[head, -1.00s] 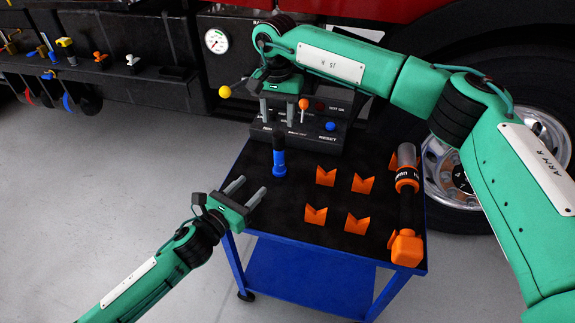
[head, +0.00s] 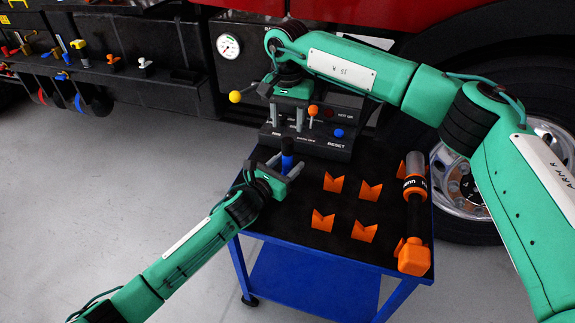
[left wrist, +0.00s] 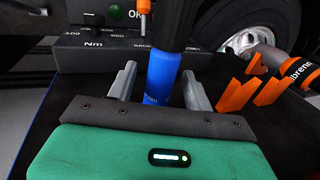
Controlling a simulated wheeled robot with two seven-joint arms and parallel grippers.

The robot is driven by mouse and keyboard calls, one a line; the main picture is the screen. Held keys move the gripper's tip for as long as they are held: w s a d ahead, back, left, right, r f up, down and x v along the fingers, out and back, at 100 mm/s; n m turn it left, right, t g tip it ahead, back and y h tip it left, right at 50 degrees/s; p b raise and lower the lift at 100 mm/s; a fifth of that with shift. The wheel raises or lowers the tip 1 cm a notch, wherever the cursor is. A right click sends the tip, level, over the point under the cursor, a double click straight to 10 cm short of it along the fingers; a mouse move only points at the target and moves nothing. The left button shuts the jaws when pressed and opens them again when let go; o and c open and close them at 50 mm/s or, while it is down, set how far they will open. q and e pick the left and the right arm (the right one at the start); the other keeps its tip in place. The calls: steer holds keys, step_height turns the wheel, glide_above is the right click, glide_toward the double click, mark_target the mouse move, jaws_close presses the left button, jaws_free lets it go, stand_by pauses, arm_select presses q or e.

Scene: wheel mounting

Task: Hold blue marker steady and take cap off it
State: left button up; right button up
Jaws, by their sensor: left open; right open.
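The blue marker (head: 287,146) stands upright on the black top of the cart, near its left back. Its upper part is dark and its lower part bright blue. My left gripper (head: 284,169) is open around the lower part, with a finger on each side. In the left wrist view the blue lower part (left wrist: 162,76) stands between the open fingers, with a gap at the left finger. The marker's top end is out of that view. My right gripper (head: 287,119) is open and empty, pointing down above and behind the marker, in front of the control box.
Several orange V-shaped holders (head: 333,183) are right of the marker. An orange-and-black tool (head: 413,215) lies along the right edge.

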mark_target(287, 140)
arm_select(q)
jaws_close()
arm_select(e)
steer(key=shift+o, duration=0.9)
steer(key=m, duration=0.2)
steer(key=r+m, duration=0.1)
steer(key=m, duration=0.1)
steer(key=shift+r+m, duration=0.1)
steer(key=shift+m, duration=0.2)
steer(key=m, duration=0.2)
steer(key=r+m, duration=0.1)
steer(key=m, duration=0.1)
steer(key=shift+m, duration=0.4)
step_height(287, 140, down, 10)
steer(key=m, duration=0.8)
steer(key=shift+m, duration=0.3)
